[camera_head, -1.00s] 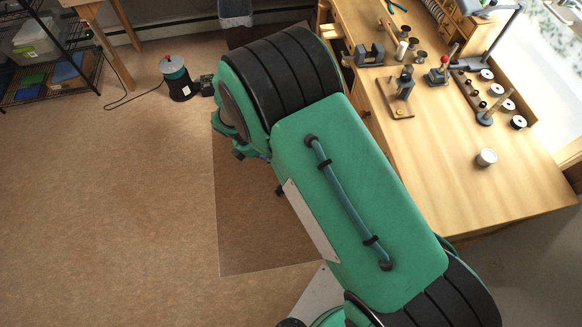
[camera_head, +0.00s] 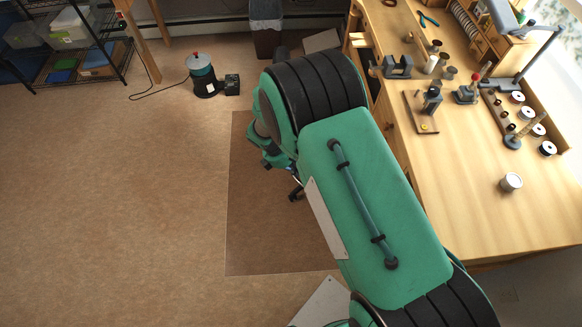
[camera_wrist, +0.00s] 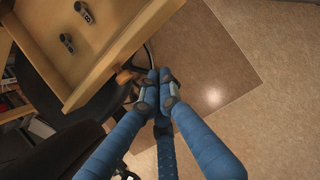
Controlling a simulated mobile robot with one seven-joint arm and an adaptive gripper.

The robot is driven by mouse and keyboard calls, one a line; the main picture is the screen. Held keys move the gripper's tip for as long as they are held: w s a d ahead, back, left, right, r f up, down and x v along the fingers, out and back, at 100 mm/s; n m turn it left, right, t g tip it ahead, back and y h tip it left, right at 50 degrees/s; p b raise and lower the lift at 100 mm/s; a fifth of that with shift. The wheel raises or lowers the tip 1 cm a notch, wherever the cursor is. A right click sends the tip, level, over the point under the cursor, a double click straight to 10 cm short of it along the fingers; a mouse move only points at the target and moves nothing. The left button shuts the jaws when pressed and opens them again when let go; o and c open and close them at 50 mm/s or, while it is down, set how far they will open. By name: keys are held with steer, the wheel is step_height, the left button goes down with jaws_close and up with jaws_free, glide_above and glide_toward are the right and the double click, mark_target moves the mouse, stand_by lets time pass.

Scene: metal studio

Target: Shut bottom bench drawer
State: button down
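An open wooden drawer (camera_wrist: 122,54) fills the upper left of the wrist view. Its rim and front board run diagonally, and a few small metal parts (camera_wrist: 66,42) lie inside. Whether it is the bottom drawer cannot be told. My gripper (camera_wrist: 159,76) has blue fingers with their tips drawn together, empty, just beside the outer face of the drawer's front board. Contact is not clear.
A dark chair (camera_wrist: 30,75) is below and beside the drawer in the wrist view. A brown mat (camera_head: 255,235) lies on the floor. Open floor lies left.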

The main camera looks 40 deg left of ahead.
steer(key=shift+w+d+f+b, duration=0.35)
steer(key=shift+w+d+f, duration=0.3)
steer(key=shift+w+d, duration=0.25)
steer(key=shift+w+d+f+b, duration=0.3)
steer(key=shift+w+d+f, duration=0.3)
steer(key=shift+w+d, duration=0.25)
steer(key=shift+w+d, duration=0.1)
steer(key=w+d+p, duration=0.2)
steer(key=w+d, duration=1.4)
steer(key=shift+w+d+p, duration=0.35)
steer(key=shift+w+p, duration=0.05)
steer(key=shift+s+a, duration=0.1)
steer(key=shift+s+a, duration=0.35)
steer(key=shift+s+a+r, duration=0.15)
steer(key=shift+s+a, duration=0.95)
steer(key=shift+a, duration=0.05)
steer(key=p+v, duration=0.2)
steer(key=v, duration=0.7)
steer(key=shift+r, duration=0.35)
